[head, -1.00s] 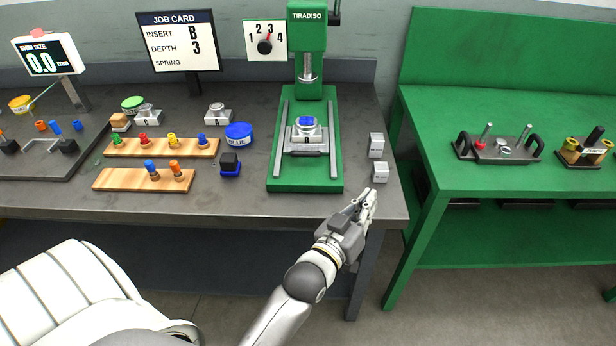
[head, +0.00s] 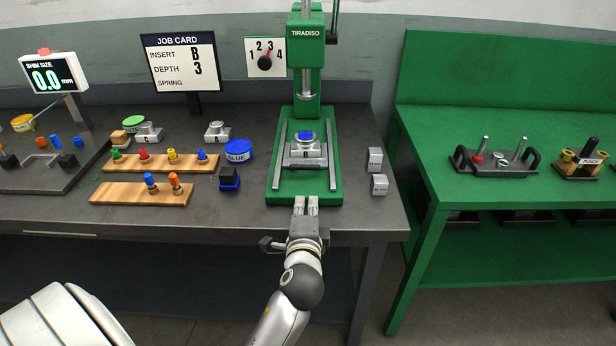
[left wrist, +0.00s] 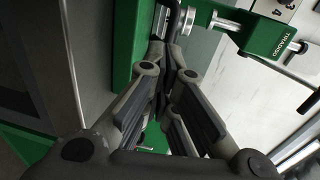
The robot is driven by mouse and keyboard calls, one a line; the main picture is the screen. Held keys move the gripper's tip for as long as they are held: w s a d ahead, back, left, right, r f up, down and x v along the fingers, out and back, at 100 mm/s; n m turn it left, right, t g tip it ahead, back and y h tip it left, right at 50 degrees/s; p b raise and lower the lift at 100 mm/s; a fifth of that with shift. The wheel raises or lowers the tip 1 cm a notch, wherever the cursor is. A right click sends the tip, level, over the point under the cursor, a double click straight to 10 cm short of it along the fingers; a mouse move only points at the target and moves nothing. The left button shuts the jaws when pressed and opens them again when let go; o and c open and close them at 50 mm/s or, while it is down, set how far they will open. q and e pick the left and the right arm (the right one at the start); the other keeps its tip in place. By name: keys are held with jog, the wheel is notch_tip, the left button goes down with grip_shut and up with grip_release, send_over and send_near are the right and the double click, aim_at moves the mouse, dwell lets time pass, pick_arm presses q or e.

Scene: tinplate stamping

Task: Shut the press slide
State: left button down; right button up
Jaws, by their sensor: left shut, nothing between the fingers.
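The green press (head: 306,52), marked TIRADISO, stands at the back of the grey bench; its head also shows in the left wrist view (left wrist: 262,38). Its slide (head: 304,162) sits on the base between two rails, in front of the ram rather than under it. A metal block marked B with a blue top (head: 305,147) is on the slide. My left gripper (head: 306,203) is at the front edge of the press base, shut and empty, in front of the slide. In the left wrist view its fingers (left wrist: 172,55) come together near a dark bar. My right gripper is not in view.
Two small pale blocks (head: 379,184) stand right of the press. A blue tin (head: 238,150), a dark block on a blue base (head: 229,178) and wooden peg racks (head: 140,192) are to its left. A green bench (head: 430,125) stands at right.

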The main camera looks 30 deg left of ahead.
pick_arm(q)
jog(key=p, duration=0.1)
send_near(309, 151)
jog(key=shift+s+d+f, duration=0.15)
jog(key=shift+s+f, duration=0.1)
jog(key=shift+f, duration=0.2)
jog(key=shift+s+d+f, duration=0.1)
jog(key=shift+s+f, duration=0.1)
jog(key=shift+f, duration=0.25)
jog(key=b+x, duration=0.1)
jog(key=x, duration=0.3)
jog(key=r+x, duration=0.1)
jog(key=x, duration=0.3)
jog(key=b+x, duration=0.1)
jog(key=x, duration=0.3)
jog(key=shift+w+a+r+b, duration=0.25)
jog(key=shift+w+r+b, duration=0.05)
jog(key=shift+w, duration=0.1)
jog(key=shift+r, duration=0.1)
jog(key=v, duration=1.2)
